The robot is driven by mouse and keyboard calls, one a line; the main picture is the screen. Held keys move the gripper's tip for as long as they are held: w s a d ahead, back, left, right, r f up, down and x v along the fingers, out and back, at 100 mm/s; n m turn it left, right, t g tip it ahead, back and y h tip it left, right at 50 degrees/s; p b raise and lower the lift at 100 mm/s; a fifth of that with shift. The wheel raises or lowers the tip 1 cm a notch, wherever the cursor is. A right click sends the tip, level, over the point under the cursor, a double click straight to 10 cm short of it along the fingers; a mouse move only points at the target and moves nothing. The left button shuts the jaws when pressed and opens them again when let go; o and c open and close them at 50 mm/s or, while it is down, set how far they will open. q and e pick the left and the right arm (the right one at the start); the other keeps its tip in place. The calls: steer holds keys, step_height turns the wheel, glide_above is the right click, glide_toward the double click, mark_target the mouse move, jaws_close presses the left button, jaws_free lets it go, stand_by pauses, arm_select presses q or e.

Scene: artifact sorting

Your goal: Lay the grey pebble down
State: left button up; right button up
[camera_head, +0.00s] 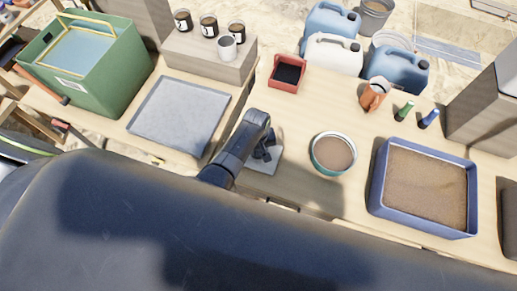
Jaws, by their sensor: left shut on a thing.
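My left gripper (264,154) points down over a small pale square plate (262,167) near the front edge of the table (300,110). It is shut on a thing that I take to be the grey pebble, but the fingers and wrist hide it. I cannot tell whether the held thing touches the plate. My right gripper is not in view.
A round bowl of brown material (333,153) and a blue tray of sand (424,188) stand to the right. A red box (287,73) is behind. A flat grey tray (180,113) and a green crate (105,75) are left. An orange-brown jug (374,94) stands back right.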

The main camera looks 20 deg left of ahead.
mark_target(257, 152)
arm_select(q)
steer(key=shift+f, duration=0.2)
steer(key=o, duration=1)
steer(key=shift+c, duration=0.2)
steer(key=shift+r, duration=0.1)
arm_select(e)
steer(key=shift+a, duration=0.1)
arm_select(q)
steer(key=shift+r, duration=0.3)
step_height(257, 152, up, 12)
steer(key=shift+s+a+f+p, duration=0.15)
steer(key=shift+p, duration=0.3)
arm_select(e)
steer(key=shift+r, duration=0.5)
arm_select(q)
steer(key=shift+a, duration=0.1)
